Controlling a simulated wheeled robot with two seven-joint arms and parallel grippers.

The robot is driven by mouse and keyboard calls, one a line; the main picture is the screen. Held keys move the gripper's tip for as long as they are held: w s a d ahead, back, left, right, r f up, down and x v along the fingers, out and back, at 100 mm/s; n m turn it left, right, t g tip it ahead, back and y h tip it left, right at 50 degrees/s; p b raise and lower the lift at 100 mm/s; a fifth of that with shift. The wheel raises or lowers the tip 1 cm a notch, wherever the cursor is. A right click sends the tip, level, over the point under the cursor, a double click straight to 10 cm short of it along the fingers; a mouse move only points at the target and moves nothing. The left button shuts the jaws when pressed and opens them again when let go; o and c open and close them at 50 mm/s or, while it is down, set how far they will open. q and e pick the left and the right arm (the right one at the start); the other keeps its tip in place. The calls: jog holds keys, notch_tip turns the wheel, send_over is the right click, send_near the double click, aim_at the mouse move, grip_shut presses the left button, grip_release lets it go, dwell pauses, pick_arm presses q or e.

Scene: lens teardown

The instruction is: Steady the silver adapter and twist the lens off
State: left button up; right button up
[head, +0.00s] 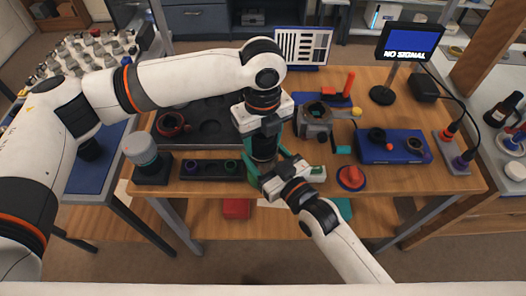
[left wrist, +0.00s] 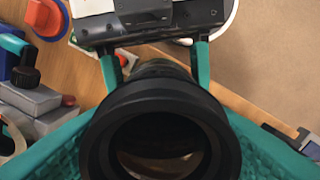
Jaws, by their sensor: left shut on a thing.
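The black lens (head: 263,147) stands upright near the middle of the table's front edge. My left gripper (head: 264,152) comes down from above and is shut on the lens. In the left wrist view the lens (left wrist: 160,105) shows its open front end, with teal fingers on both sides. My right gripper (head: 268,163) reaches in low from the front right, its teal fingers on either side of the lens's lower end. The silver adapter is hidden below the lens; I cannot tell whether the right fingers touch it.
A grey housing (head: 313,122) stands just right of the lens. A dark tray (head: 210,108) and a black block with rings (head: 209,170) lie left. A red-orange knob (head: 351,177) and a blue box (head: 391,151) are right. A monitor (head: 410,42) stands behind.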

pick_arm(q)
jog(key=shift+n, duration=0.9)
jog(key=shift+n, duration=1.2)
jog(key=shift+n, duration=0.3)
jog(key=shift+n, duration=1.1)
jog(key=shift+n, duration=0.5)
